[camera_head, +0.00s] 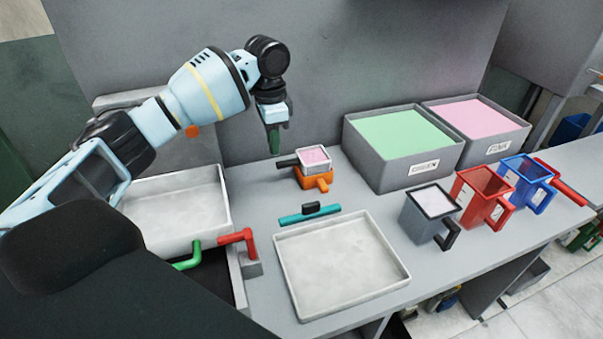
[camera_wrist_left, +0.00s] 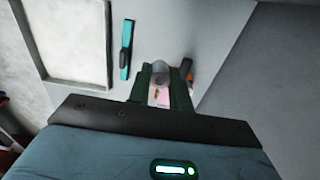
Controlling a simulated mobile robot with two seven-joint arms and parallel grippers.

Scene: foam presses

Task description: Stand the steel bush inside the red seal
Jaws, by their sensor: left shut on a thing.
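My left gripper (camera_head: 273,143) points down above the back of the bench, just left of a small cup of pink material (camera_head: 314,156) on an orange stand (camera_head: 319,182). In the left wrist view its green fingers (camera_wrist_left: 162,82) are closed on a small grey rounded thing (camera_wrist_left: 161,74), which looks like the steel bush. The head view does not show this thing clearly. I cannot make out a red seal in either view. My right gripper is not in view.
A teal bar with a black knob (camera_head: 309,214) lies behind a shallow pale tray (camera_head: 340,262). A green-filled bin (camera_head: 400,168) stands at the back right. A grey cup (camera_head: 428,214), red cup (camera_head: 482,198) and blue cup (camera_head: 527,182) line the right side. A wall rises behind.

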